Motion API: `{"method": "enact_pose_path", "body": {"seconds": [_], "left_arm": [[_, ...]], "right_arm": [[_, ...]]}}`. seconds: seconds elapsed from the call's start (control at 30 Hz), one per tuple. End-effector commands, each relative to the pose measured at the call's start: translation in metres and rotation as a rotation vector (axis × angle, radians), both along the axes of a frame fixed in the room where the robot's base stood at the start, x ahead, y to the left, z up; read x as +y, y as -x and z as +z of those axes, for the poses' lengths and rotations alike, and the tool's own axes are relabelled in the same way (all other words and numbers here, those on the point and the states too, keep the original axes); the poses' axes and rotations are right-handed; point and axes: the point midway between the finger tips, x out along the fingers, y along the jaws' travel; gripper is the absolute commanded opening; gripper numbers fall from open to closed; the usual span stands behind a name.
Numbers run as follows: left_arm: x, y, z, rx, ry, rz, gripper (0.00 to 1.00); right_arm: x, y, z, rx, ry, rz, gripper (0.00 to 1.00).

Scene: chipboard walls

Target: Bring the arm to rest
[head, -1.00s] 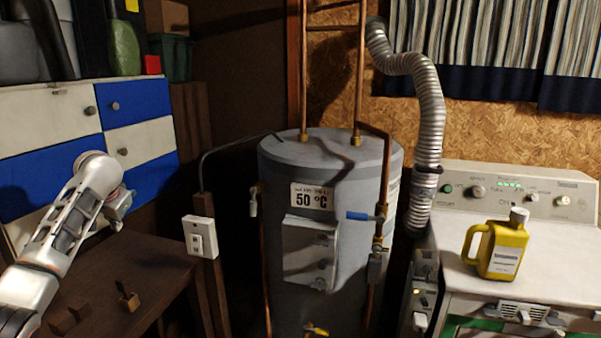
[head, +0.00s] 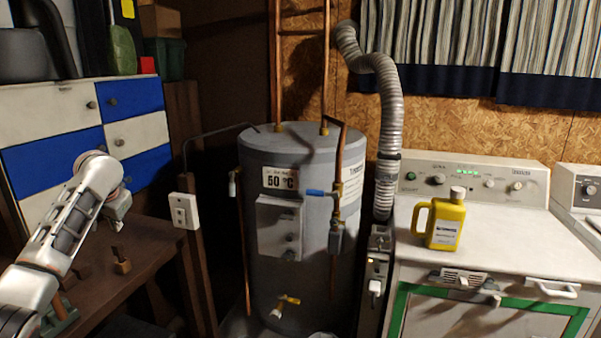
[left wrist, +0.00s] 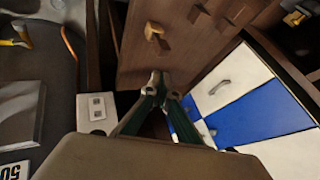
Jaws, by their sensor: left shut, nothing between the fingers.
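My left arm comes in from the left in the head view, raised and bent, with its gripper (head: 117,207) hanging in front of the drawer cabinet and above the brown wooden bench. In the left wrist view the left gripper (left wrist: 160,80) has its fingertips together, with nothing between them. It is apart from the bench (left wrist: 180,50) and the small wooden block (left wrist: 155,31) on it. My right gripper is in neither view.
A blue and white drawer cabinet (head: 60,103) stands behind the arm. A light switch (head: 184,210) is on a post right of the bench. A grey water heater (head: 300,220) stands mid-view. A yellow jug (head: 441,224) stands on a white washer (head: 500,250) at right.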

Motion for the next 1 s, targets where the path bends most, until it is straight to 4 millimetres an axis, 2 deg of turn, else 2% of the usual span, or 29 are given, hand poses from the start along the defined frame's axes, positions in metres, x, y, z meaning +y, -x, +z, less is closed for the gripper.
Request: {"method": "enact_pose_path", "body": {"seconds": [0.03, 0.1, 0.27, 0.47, 0.57, 0.7, 0.87, 1.0], "left_arm": [[0.000, 0.000, 0.000, 0.000, 0.000, 0.000, 0.00], [-0.012, 0.001, -0.029, 0.002, 0.003, -0.021, 0.00], [-0.036, 0.004, -0.081, -0.013, 0.012, -0.064, 0.00], [-0.077, 0.022, -0.163, -0.035, 0.035, -0.132, 0.00], [-0.103, 0.042, -0.213, -0.052, 0.057, -0.175, 0.00], [-0.142, 0.079, -0.277, -0.084, 0.097, -0.231, 0.00], [-0.183, 0.134, -0.336, -0.124, 0.150, -0.286, 0.00], [-0.216, 0.190, -0.375, -0.162, 0.201, -0.322, 0.00]], "right_arm": [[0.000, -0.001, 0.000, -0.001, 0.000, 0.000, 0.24], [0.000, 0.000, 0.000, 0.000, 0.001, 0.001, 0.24], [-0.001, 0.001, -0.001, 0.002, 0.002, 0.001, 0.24], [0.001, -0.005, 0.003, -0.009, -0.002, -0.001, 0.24], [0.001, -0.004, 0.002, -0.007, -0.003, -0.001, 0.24], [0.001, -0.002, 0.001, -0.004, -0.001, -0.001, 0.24], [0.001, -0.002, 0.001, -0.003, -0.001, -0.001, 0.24], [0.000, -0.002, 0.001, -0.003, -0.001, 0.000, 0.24]]}}
